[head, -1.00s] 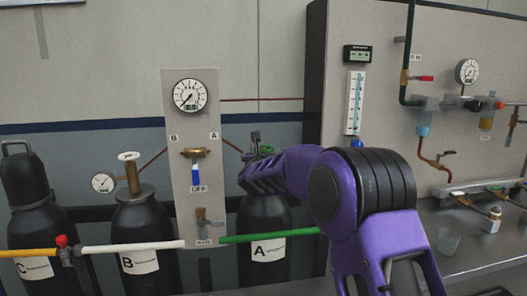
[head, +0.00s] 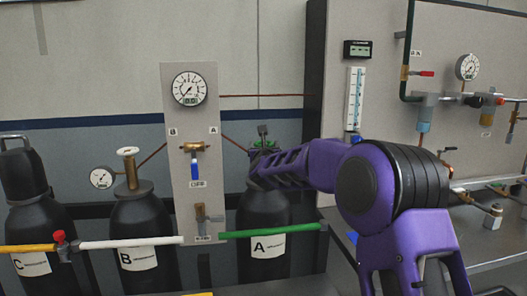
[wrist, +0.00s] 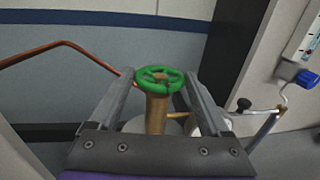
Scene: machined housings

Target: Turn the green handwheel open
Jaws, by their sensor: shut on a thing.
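The green handwheel (wrist: 160,80) sits on top of a brass valve stem (wrist: 156,112) in the wrist view. In the head view only a bit of its green rim (head: 264,145) shows above black cylinder A (head: 262,210); my purple arm covers part of it. My gripper (wrist: 158,74) has one grey finger on each side of the wheel and is shut on it. The finger contact on the rim is too small to make out clearly.
A gauge panel (head: 181,130) with a blue-handled valve stands left of cylinder A. Cylinder B (head: 140,230) is beyond it. A green rail (head: 270,231) crosses in front of cylinder A. A blue knob (wrist: 306,78) and a black-knobbed side fitting (wrist: 243,104) are at the right.

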